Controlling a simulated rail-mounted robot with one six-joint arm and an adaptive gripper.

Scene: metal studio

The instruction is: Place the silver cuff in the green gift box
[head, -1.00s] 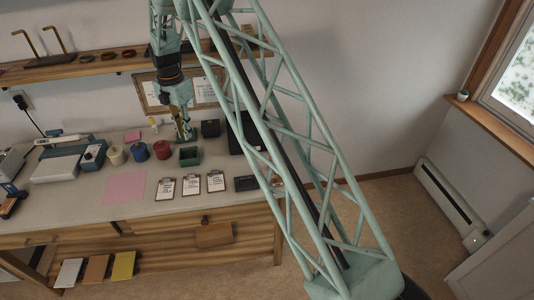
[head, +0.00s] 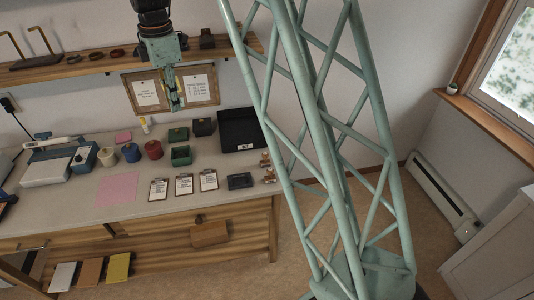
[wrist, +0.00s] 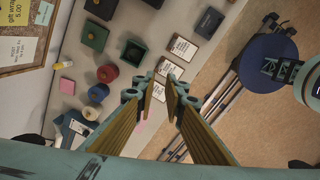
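The green gift box (head: 181,155) stands open on the workbench, behind the clipboards. It also shows in the wrist view (wrist: 132,52); I cannot make out clearly what is inside it. A green lid-like piece (head: 178,134) with a small knob lies behind it. My gripper (head: 175,107) hangs above the back of the bench, in front of the wall board and higher than the box. In the wrist view its fingers (wrist: 160,77) are apart with nothing visible between them. I cannot pick out the silver cuff in either view.
Several spools (head: 153,149) stand left of the box. A black box (head: 203,126) and a black tray (head: 240,130) are to its right. Clipboards (head: 184,184) and a pink sheet (head: 116,190) lie in front. The shelf (head: 60,70) runs above the bench.

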